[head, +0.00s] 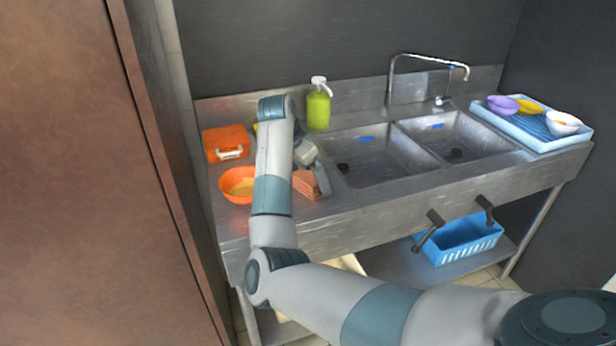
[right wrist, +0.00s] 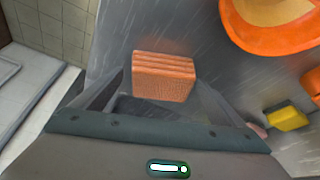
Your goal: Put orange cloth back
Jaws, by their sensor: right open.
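The folded orange cloth (head: 306,185) lies on the steel counter (head: 340,207) near its front edge, just left of the sink. It also shows in the right wrist view (right wrist: 163,80), lying between the tips of my right gripper (right wrist: 160,92). The fingers stand open on either side of the cloth, with a gap at each side. In the head view my right gripper (head: 318,172) is partly hidden by my arm and sits right at the cloth. My left gripper is not in view.
An orange bowl (head: 238,196) and an orange box (head: 226,144) stand left of the cloth. A yellow sponge (right wrist: 287,118) lies nearby. A green soap bottle (head: 318,110) stands behind. A double sink (head: 375,160) and blue tray (head: 545,145) with bowls are to the right.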

